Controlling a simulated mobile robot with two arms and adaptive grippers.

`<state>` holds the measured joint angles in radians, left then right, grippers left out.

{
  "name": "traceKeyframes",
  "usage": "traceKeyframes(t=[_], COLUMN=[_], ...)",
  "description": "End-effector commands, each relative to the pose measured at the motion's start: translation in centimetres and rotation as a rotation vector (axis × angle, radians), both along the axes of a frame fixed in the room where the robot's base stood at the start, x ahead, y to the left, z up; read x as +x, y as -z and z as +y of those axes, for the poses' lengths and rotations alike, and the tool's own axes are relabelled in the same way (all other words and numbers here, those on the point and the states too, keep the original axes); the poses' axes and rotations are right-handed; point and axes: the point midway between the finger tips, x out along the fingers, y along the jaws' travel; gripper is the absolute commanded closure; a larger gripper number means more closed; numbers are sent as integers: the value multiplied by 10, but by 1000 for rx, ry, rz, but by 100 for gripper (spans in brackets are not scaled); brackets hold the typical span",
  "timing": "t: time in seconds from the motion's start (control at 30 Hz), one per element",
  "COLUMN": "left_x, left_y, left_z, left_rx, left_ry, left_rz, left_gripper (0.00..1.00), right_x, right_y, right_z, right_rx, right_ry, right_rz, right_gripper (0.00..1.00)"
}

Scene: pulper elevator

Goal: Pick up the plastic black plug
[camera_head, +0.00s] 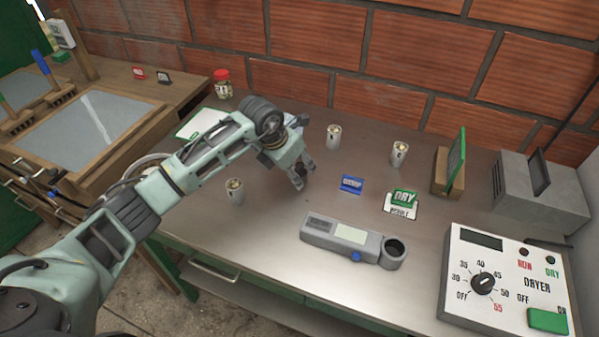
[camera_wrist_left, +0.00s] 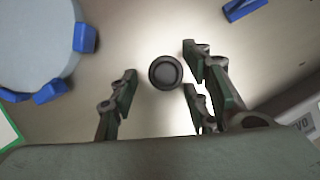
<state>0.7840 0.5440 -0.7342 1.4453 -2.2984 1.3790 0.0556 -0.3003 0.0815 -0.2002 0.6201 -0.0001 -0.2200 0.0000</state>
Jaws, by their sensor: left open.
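The black plug (camera_wrist_left: 166,72) is a small round dark piece with a raised rim, seen from above in the left wrist view. It lies between and slightly beyond the fingertips, with a gap on both sides. In the head view I cannot make it out; the gripper may hide it. My left gripper (camera_head: 301,180) is open and empty, low over the metal table, pointing down; its spread fingers also show in the left wrist view (camera_wrist_left: 158,88). My right gripper is not in view.
Bare table (camera_head: 270,225) lies in front.

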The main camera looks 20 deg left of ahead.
Motion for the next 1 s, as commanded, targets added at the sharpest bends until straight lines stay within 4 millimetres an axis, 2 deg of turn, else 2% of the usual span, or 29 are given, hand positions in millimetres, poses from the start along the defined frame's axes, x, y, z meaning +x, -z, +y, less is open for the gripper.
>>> traceKeyframes(t=[0.27, 0.67, 1.0], left_x=[1, 1, 2], left_y=[5, 5, 1], left_z=[0, 0, 0], left_rx=[1, 2, 1], left_ry=[1, 1, 1], left_rz=[2, 1, -2], left_gripper=[56, 91, 91], right_x=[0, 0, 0], right_y=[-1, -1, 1], right_z=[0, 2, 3], right_rx=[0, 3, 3], right_ry=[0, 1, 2], right_rz=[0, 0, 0], right_gripper=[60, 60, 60])
